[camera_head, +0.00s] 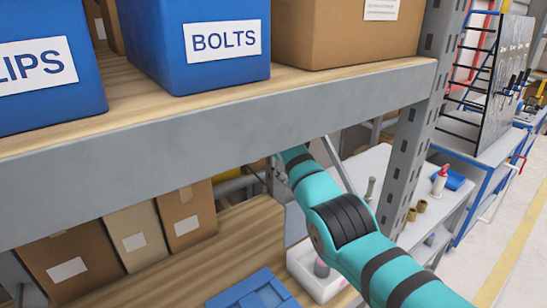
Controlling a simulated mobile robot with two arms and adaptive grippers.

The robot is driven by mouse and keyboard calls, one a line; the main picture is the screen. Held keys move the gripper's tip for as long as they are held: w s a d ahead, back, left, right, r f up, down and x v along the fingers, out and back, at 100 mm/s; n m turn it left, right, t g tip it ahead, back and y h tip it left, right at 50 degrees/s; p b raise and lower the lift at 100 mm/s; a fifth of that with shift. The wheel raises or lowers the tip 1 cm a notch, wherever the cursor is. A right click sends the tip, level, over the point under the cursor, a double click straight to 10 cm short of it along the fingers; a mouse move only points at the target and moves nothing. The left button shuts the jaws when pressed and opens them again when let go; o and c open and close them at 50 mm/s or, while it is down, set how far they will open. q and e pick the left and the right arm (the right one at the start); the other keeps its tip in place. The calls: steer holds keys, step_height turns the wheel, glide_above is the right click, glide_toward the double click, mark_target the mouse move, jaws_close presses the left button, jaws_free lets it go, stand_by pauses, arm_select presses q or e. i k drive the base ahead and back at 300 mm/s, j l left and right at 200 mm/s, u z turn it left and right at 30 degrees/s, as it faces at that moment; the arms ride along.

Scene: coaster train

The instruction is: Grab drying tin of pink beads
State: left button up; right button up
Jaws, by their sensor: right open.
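No drying tin of pink beads can be made out in this view. My right arm reaches in from the lower right, under the shelf's front beam. My right gripper (264,174) shows only in part, small and dark, just below the beam; it is open, and no object shows between its fingers. The beam hides part of the arm's end. My left gripper is out of view.
A blue BOLTS bin (200,50), a blue bin lettered "LIPS" (40,90) and a cardboard box (340,35) stand on the upper shelf (130,95). Cardboard boxes (135,235) and a blue lid-like item (255,292) sit below. A white tray (301,262) is beside my arm.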

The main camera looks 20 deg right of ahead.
mark_target(321, 270)
steer(key=k, duration=1)
